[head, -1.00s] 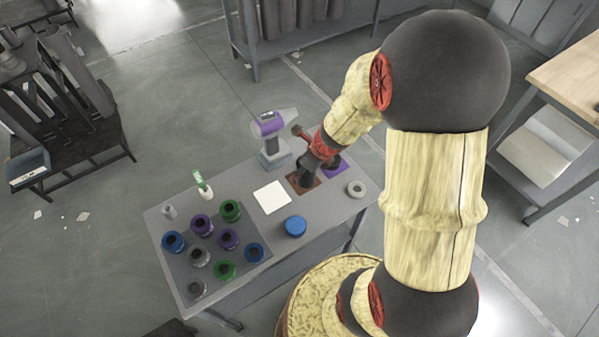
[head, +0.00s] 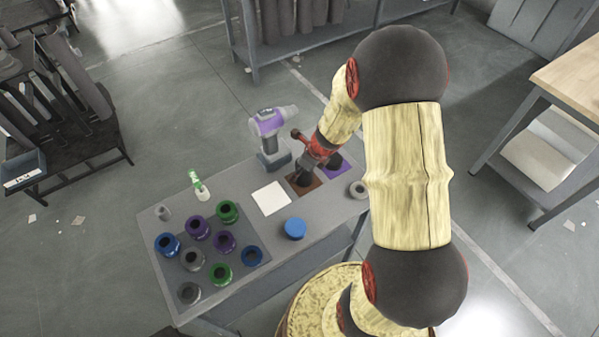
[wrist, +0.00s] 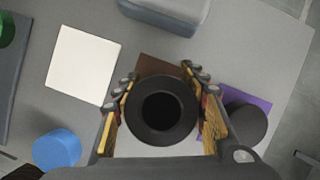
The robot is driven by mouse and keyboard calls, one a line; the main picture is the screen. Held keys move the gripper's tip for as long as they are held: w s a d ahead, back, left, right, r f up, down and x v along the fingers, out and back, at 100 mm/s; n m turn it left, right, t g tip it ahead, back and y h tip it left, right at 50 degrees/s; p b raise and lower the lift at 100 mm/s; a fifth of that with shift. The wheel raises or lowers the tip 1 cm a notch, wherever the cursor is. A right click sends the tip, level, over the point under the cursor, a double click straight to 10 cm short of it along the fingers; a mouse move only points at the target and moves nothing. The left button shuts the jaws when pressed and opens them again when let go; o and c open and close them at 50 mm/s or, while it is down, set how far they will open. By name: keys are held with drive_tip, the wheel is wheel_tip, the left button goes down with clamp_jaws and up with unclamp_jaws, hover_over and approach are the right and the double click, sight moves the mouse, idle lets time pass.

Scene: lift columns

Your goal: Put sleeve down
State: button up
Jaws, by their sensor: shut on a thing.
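My gripper (wrist: 161,88) is shut on a dark round sleeve (wrist: 135,120) with a black hole in its middle; one finger lies on each side of it. The sleeve is over the brown square (wrist: 150,66), which it partly hides. In the head view my gripper (head: 308,166) is low over the brown square (head: 293,188), and the sleeve is largely hidden by it. I cannot tell whether the sleeve touches the square. A purple square (wrist: 228,92) lies just to the right, with a dark cylinder (wrist: 245,124) on it.
A white square (head: 270,198) and a blue round piece (head: 295,228) are to the left. Several coloured collars stand on a grey mat (head: 250,267). A purple and grey tool (head: 270,128) stands behind; a grey ring (head: 358,189) is at the right edge.

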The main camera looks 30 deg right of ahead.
drive_tip(key=o, duration=1.3)
drive_tip(key=shift+c, duration=0.2)
drive_tip(key=p+v, duration=0.4)
drive_tip(key=v, duration=0.8)
drive_tip(key=shift+p, duration=0.4)
drive_tip(key=s+a+r+n, duration=0.3)
drive_tip(key=a+r+n, duration=0.7)
drive_tip(key=r+n, duration=0.4)
drive_tip(key=s+a+r+n, duration=0.2)
drive_tip(key=s+r+n, duration=0.4)
drive_tip(key=s+n, duration=0.1)
drive_tip(key=s+a+r+n+t+h, duration=0.1)
drive_tip(key=s+a+r+n, duration=0.2)
drive_tip(key=s+r+n, duration=0.3)
drive_tip(key=s+n, duration=0.1)
drive_tip(key=n, duration=0.3)
drive_tip(key=shift+s+t+h, duration=0.15)
drive_tip(key=shift+t+h, duration=0.15)
